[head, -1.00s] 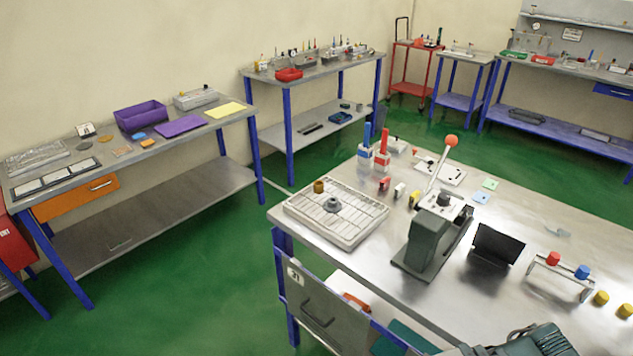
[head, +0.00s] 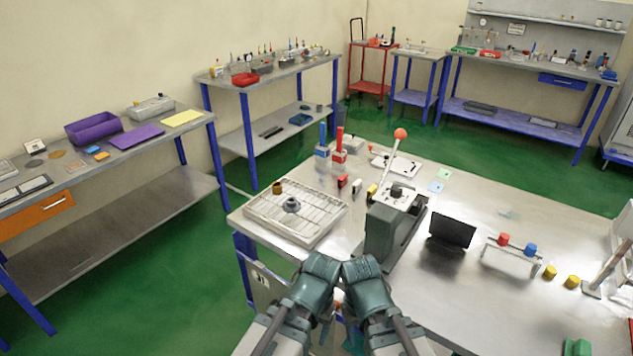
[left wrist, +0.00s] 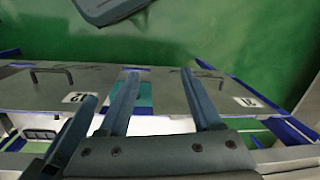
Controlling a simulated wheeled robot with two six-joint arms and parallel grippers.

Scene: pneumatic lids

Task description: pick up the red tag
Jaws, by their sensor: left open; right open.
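A small red block that looks like the red tag (head: 342,181) stands on the steel workbench (head: 520,215), right of the wire-topped tray. A whitish piece (head: 356,186) and a yellow piece (head: 372,191) stand in a row beside it. My left gripper (head: 319,268) and right gripper (head: 361,270) are side by side in front of the bench's near edge, well short of the red tag. Their fingers are mostly hidden in the head view. In the left wrist view the left gripper (left wrist: 160,75) is open and empty above the bench front.
A black panel (head: 452,231) is right of the press.

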